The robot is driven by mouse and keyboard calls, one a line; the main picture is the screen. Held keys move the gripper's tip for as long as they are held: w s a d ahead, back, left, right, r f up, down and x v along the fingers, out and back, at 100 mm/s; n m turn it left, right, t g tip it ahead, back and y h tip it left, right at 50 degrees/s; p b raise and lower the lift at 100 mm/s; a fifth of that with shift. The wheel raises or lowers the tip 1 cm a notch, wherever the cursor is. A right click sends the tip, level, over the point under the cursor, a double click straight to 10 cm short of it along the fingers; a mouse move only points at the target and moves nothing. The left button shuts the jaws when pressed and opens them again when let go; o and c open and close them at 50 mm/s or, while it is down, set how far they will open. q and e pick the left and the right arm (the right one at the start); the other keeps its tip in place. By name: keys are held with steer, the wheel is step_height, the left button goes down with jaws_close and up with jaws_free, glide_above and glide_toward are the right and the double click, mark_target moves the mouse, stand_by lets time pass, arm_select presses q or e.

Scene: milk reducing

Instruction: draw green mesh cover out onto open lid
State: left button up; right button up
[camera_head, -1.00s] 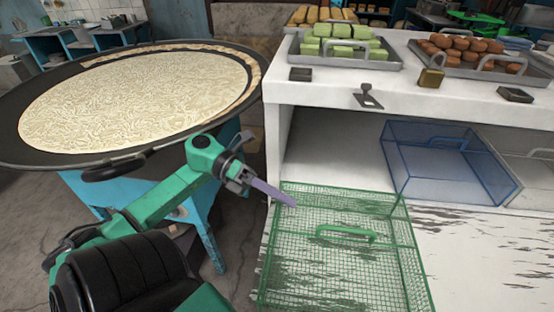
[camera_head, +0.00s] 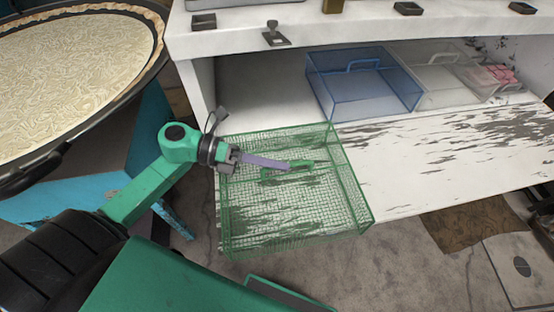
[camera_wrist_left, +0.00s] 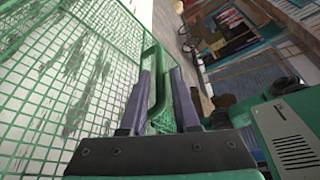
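The green mesh cover (camera_head: 345,190) is a wire box with a green handle (camera_head: 300,166) on top. It sits on the white, worn open lid (camera_head: 450,150), at its left end in front of the compartment. My left gripper (camera_head: 286,165) reaches in from the left over the cover, its purple fingers at the handle. In the left wrist view the two fingers (camera_wrist_left: 161,72) are apart on either side of the handle (camera_wrist_left: 156,92), with a small gap on the right. My right gripper is not in view.
A large round pan (camera_head: 70,80) is on the left. The lid is clear to the right of the cover.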

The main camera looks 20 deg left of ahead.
arm_select(q)
steer(key=shift+w+d, duration=0.1)
steer(key=shift+d, duration=0.25)
steer(key=shift+f, duration=0.1)
jaws_close()
stand_by(1.1)
